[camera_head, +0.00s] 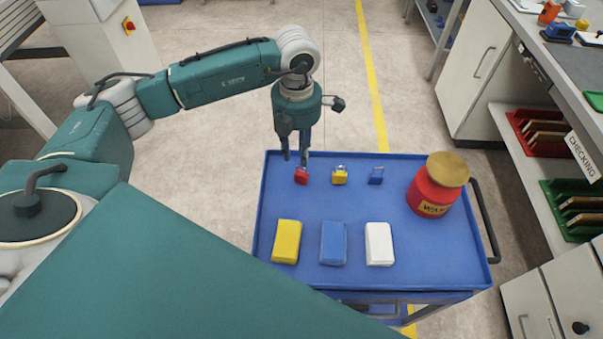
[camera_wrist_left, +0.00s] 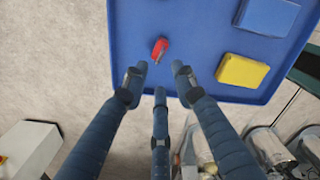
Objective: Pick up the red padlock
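The red padlock (camera_head: 301,176) rests on the blue cart top (camera_head: 400,266) near its far left corner. In the left wrist view the red padlock (camera_wrist_left: 160,48) lies beyond the fingertips, between their lines. My left gripper (camera_head: 295,156) points down just above and behind the padlock in the head view. In the left wrist view its fingers (camera_wrist_left: 160,75) are spread with nothing between them, apart from the padlock. My right gripper does not show in either view.
A yellow padlock (camera_head: 340,177) and a blue padlock (camera_head: 376,177) stand in a row to the right. Yellow (camera_head: 287,241), blue (camera_head: 333,243) and white (camera_head: 379,244) blocks lie nearer. A red jar (camera_head: 432,191) with a tan lid stands at the right. Cart centre is clear.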

